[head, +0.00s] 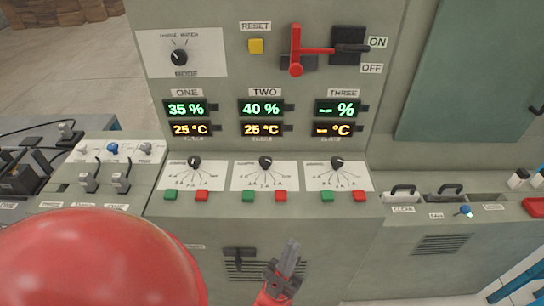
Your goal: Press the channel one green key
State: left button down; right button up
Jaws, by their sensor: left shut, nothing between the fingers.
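The channel one green key (170,196) is a small green square on the sloped ledge below the ONE displays, at the left end of the row. A red key (202,196) sits just right of it. My left gripper (291,247) is shut and empty, low in front of the cabinet. It is below and to the right of the channel one keys, well apart from them. My right gripper is not in view.
Channels TWO and THREE have their own green keys (248,196) (327,196) and red keys. Dials (194,161) sit above each pair. A red lever (297,50) and yellow RESET button (256,46) are higher up. My large red arm part covers the lower left.

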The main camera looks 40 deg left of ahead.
aim_at(170, 195)
jog(key=u, duration=1.85)
jog(key=j, duration=0.2)
jog(key=i, duration=0.05)
